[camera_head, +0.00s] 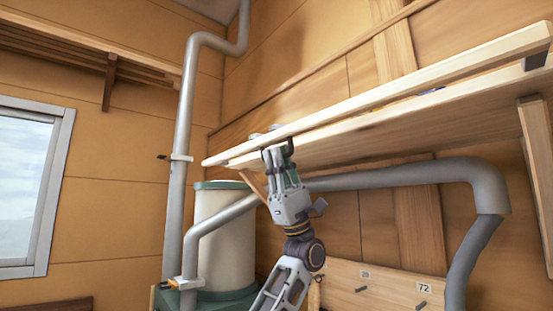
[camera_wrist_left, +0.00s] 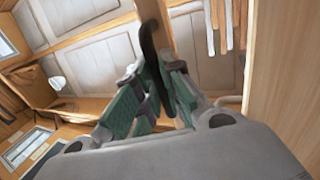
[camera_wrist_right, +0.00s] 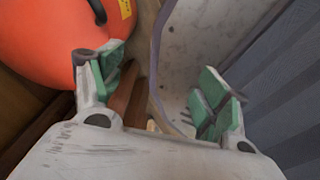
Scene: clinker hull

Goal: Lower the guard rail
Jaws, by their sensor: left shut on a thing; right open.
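The guard rail (camera_head: 400,90) is a long pale wooden bar along the front of a high wooden shelf (camera_head: 430,118). It stands above the shelf's front edge, with a narrow gap between them. My left gripper (camera_head: 279,160) is under the rail near its left end. It is shut on a dark curved catch (camera_wrist_left: 150,45), which sticks up between its green-padded fingers in the left wrist view (camera_wrist_left: 153,88). How the catch meets the rail is hidden. A second dark fitting (camera_head: 534,61) is at the rail's right end. My right gripper (camera_wrist_right: 160,78) is open and empty, away from the rail.
A grey pipe (camera_head: 420,174) runs below the shelf, and another (camera_head: 186,100) rises at left. A cream tank (camera_head: 220,218) stands behind my left arm. Small objects partly show behind the rail. An orange-red rounded object (camera_wrist_right: 60,35) and a grey curved surface (camera_wrist_right: 195,45) are near my right gripper.

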